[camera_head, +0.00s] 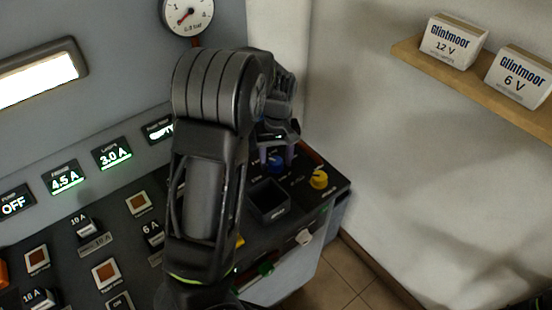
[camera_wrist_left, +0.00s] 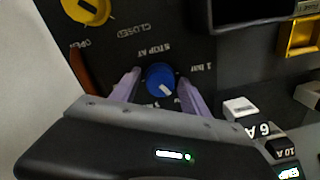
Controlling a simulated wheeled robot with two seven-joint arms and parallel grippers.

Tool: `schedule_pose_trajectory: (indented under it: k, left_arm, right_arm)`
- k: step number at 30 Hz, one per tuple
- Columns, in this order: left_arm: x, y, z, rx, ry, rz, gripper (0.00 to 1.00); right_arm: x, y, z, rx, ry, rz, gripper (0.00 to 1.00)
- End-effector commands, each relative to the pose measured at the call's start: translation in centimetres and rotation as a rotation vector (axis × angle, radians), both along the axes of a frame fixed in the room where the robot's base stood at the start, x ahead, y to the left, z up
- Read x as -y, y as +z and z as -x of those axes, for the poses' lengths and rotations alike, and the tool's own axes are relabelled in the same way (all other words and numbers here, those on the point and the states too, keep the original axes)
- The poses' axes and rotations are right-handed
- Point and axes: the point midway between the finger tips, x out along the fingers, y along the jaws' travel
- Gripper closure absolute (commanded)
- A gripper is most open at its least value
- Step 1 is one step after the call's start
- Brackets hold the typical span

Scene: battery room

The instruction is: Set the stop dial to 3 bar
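The stop dial is a blue round knob (camera_wrist_left: 161,80) with a white mark that points to the lower right in the left wrist view. "STOP AT" and "1 bar" are printed beside it; another label is partly hidden by my gripper. In the head view the blue dial (camera_head: 275,163) shows just below my fingers. My left gripper (camera_wrist_left: 159,80) is open, with one lavender finger on each side of the dial and a small gap on both sides. It also shows in the head view (camera_head: 278,155), coming down over the panel. My right gripper is not in view.
A yellow OPEN/CLOSED knob (camera_head: 319,180) stands close to the right of the dial. A dark square socket (camera_head: 269,200) is in front of it. A gauge with a red needle (camera_head: 188,15) is on the wall behind. A shelf (camera_head: 480,85) with boxes is at right.

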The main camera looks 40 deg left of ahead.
Motion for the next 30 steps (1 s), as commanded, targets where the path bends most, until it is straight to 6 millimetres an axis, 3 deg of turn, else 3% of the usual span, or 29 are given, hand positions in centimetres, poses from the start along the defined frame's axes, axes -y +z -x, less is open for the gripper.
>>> schedule_pose_trajectory:
  k: [19,30]
  left_arm:
    - [-0.01,0.05,-0.02,0.001,0.0,-0.001,1.0]
    - [-0.01,0.04,-0.04,0.001,-0.031,0.001,1.0]
  right_arm:
    - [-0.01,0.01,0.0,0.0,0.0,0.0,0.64]
    - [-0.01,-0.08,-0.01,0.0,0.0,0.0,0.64]
